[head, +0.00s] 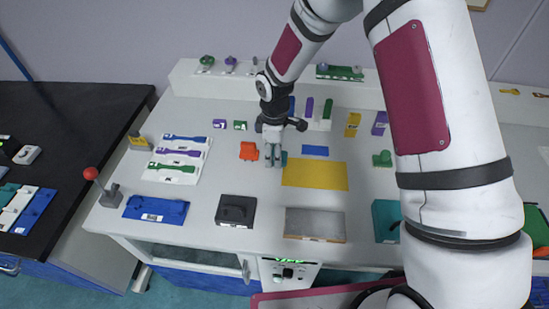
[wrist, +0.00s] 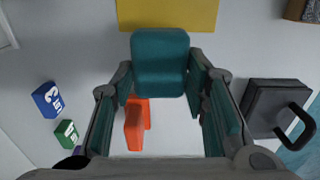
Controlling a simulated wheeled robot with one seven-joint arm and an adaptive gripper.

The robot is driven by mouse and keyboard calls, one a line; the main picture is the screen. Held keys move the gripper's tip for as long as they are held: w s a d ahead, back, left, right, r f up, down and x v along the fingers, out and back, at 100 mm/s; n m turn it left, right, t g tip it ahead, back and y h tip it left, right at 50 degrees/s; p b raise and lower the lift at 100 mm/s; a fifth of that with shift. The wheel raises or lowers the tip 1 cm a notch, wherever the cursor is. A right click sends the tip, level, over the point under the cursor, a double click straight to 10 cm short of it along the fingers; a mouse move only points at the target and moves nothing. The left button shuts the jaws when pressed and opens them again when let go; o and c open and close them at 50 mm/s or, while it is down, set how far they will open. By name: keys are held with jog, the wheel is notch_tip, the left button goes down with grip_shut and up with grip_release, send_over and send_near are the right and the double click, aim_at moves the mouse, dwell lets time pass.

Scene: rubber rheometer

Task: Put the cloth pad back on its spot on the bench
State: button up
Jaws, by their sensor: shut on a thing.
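The cloth pad looks to be the small teal, rounded block (wrist: 160,62) in the wrist view. My gripper (wrist: 160,85) is shut on it, with one finger on either side. In the head view my gripper (head: 271,160) points down over the bench, just left of a flat yellow sheet (head: 315,175). A bit of teal shows at its fingers there; the pad is mostly hidden. I cannot tell whether the pad touches the bench. Which mark is its spot is not clear; a small flat blue rectangle (head: 315,150) lies behind the yellow sheet.
An orange piece (head: 248,151) stands close left of my gripper. A black block with a handle (head: 236,210) and a grey-topped slab (head: 315,224) are at the front. A white tray of coloured strips (head: 178,158) lies left. Bare bench shows between them.

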jog(key=shift+s+f, duration=0.1)
jog(key=shift+f, duration=1.1)
jog(key=shift+f, duration=0.35)
jog(key=o, duration=1.1)
